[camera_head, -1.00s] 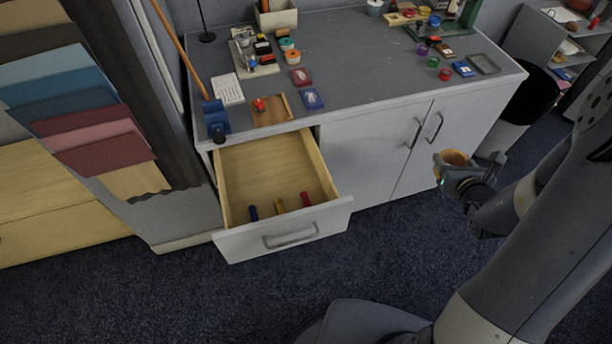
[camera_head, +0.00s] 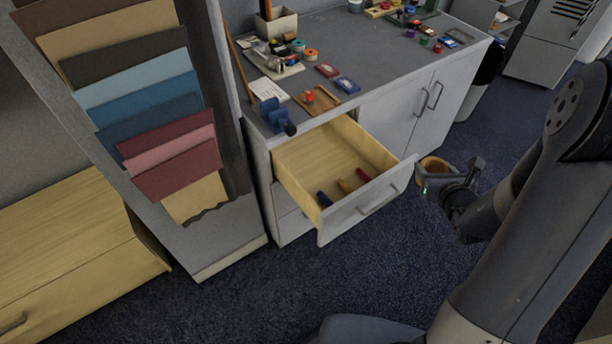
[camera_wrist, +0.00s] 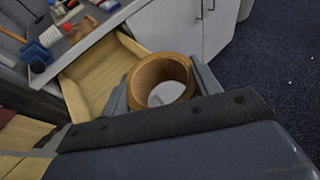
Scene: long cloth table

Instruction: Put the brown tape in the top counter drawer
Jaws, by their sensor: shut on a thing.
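The brown tape (camera_head: 433,168) is a roll held between the fingers of my gripper (camera_head: 448,178). In the wrist view the tape (camera_wrist: 160,82) sits between both fingers of my gripper (camera_wrist: 163,88), with its round hole facing the camera. The top counter drawer (camera_head: 371,207) is pulled open under the counter's left end. Its pale wood inside holds blue, yellow and red small items (camera_head: 344,186) near the front. My gripper and the tape are to the right of the drawer front, apart from it in the head view. In the wrist view the drawer (camera_wrist: 98,72) shows beyond the tape.
The grey counter top (camera_head: 385,65) carries tape rolls, a wooden tray (camera_head: 317,100), a blue tool (camera_head: 273,113) and other small things. Fabric samples (camera_head: 160,110) hang at the left. A wooden drawer unit (camera_head: 80,250) stands left. The carpet before the counter is clear.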

